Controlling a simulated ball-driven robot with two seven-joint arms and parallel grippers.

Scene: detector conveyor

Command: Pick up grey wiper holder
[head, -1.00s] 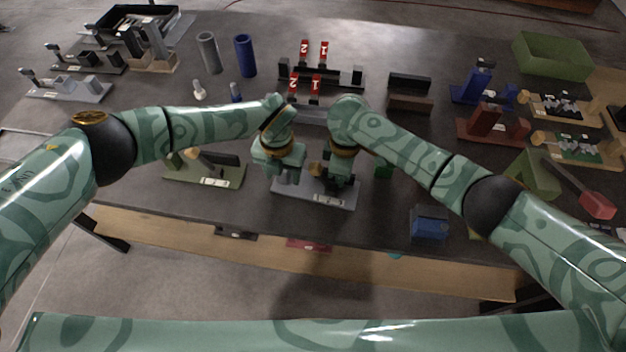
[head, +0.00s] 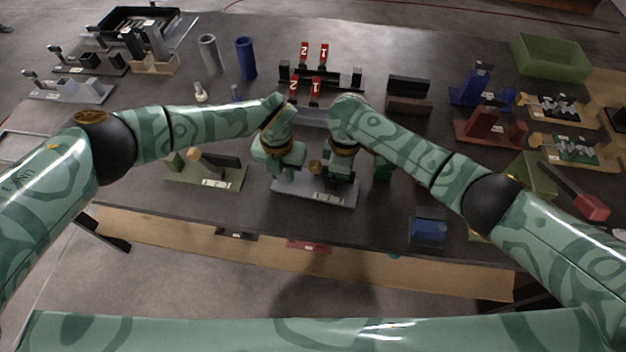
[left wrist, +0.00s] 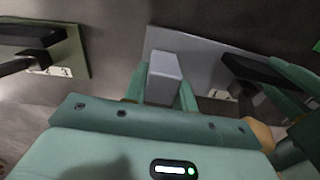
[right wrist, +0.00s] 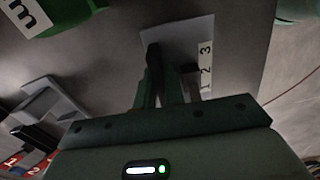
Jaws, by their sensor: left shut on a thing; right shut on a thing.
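The grey wiper holder is a flat grey plate (head: 290,188) with a white number label, near the table's front edge. In the left wrist view its plate (left wrist: 205,60) carries a light grey block (left wrist: 165,75) and a dark block. My left gripper (head: 281,172) is shut on the grey block at the holder's left. My right gripper (head: 340,178) is shut on the dark block (right wrist: 154,65), near the numbered label (right wrist: 205,70). The arms hide much of the holder in the head view. I cannot tell whether it is clear of the table.
A green plate with a wooden-headed piece (head: 205,180) lies just left. A blue block (head: 429,224) stands front right. Racks with red numbered tags (head: 304,53) stand behind. A green bin (head: 550,57) is at the back right.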

